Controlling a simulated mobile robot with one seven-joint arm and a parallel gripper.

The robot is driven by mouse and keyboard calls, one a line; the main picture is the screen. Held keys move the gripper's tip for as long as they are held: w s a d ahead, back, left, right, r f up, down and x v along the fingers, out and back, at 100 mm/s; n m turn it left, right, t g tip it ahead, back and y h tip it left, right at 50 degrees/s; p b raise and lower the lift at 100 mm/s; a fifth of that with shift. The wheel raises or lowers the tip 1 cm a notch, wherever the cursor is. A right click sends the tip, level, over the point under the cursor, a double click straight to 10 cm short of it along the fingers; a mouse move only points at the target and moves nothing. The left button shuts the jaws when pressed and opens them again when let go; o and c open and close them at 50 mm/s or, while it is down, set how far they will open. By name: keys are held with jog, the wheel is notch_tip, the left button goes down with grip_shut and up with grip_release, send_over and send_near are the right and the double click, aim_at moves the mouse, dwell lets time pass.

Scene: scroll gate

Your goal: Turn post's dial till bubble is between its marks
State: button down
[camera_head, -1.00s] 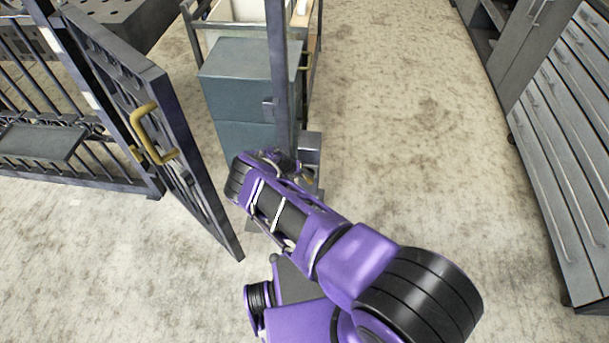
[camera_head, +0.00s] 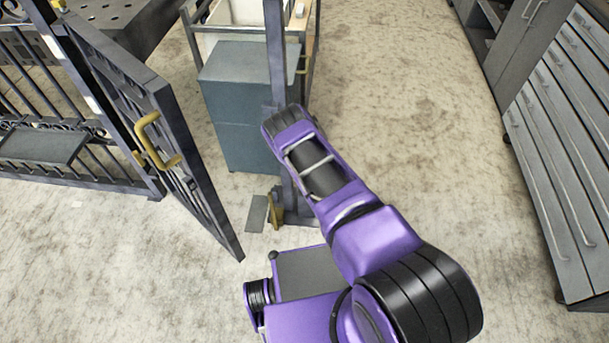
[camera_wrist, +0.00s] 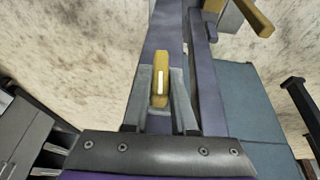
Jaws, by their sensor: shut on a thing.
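The dark upright post (camera_head: 276,50) stands left of centre in the head view, and my arm covers part of it. In the wrist view the post (camera_wrist: 163,35) runs up the picture. My gripper (camera_wrist: 160,88) is shut on a brass-yellow piece with a white strip on its face, which appears to be the dial's grip (camera_wrist: 160,73). A finger lies against each side of it. The head view hides my gripper behind my arm. I cannot make out the bubble or its marks in either view.
A barred gate leaf with a brass handle (camera_head: 150,142) stands to the left. A blue-grey cabinet (camera_head: 238,85) is behind the post. A brass piece (camera_head: 277,207) and a grey plate (camera_head: 257,213) show low at the post. Drawers (camera_head: 560,150) line the right; the floor between is clear.

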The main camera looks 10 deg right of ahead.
jog(key=shift+y, duration=0.7)
jog(key=c, duration=0.7)
grip_release()
jog(key=shift+d, duration=0.1)
jog(key=p+v, duration=0.2)
jog(key=v, duration=0.6)
jog(key=p+v, duration=0.2)
jog(key=v, duration=0.7)
jog(key=shift+s+r, duration=0.15)
jog(key=shift+s, duration=0.15)
